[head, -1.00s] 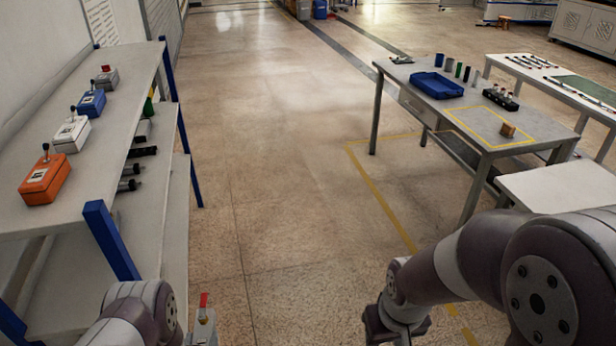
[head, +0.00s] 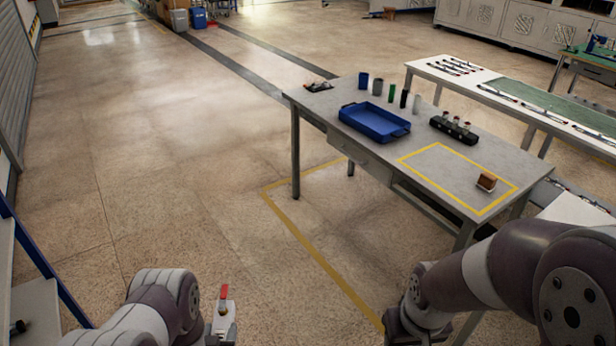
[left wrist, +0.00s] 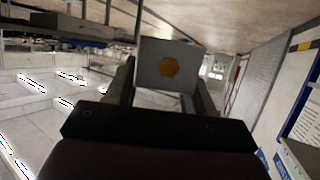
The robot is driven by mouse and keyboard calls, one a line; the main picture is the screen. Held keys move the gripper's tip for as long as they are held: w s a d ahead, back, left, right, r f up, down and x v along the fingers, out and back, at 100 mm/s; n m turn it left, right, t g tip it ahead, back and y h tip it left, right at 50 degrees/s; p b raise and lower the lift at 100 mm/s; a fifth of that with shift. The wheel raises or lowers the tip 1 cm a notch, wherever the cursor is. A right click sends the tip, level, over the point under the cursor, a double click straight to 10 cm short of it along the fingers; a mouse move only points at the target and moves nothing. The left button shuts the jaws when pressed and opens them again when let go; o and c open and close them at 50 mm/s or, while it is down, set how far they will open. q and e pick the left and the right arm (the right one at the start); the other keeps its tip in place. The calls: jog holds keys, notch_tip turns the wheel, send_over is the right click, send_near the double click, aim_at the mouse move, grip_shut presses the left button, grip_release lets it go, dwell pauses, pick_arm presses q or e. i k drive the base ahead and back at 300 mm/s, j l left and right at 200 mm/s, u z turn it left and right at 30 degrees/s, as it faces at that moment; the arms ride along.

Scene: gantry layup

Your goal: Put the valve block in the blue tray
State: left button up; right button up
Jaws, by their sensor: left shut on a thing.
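The valve block (head: 222,318) is a grey block with a red lever and a brass fitting, low in the head view. My left gripper (head: 214,339) is shut on it and holds it out over the floor, away from the table. In the left wrist view the block (left wrist: 155,66) shows a pale face with a yellow hexagon between the fingers. The blue tray (head: 365,131) lies on the grey table, to the right and farther off, and looks empty. My right gripper (head: 400,325) is low at the centre right, partly cut off; its jaws are unclear.
A shelf (head: 35,310) stands at the left edge. Open floor (head: 200,180) lies between shelf and table.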

aim_at(375, 129)
jog(key=i+j+z, duration=0.1)
jog(key=i+z, duration=0.15)
jog(key=i, duration=0.45)
jog(key=i+j+z, duration=0.3)
jog(key=i, duration=0.4)
jog(key=i+j+z, duration=0.25)
jog(key=i+j, duration=0.15)
jog(key=i, duration=0.3)
jog(key=i+j+z, duration=0.25)
jog(key=i+j, duration=0.3)
jog(key=i, duration=0.05)
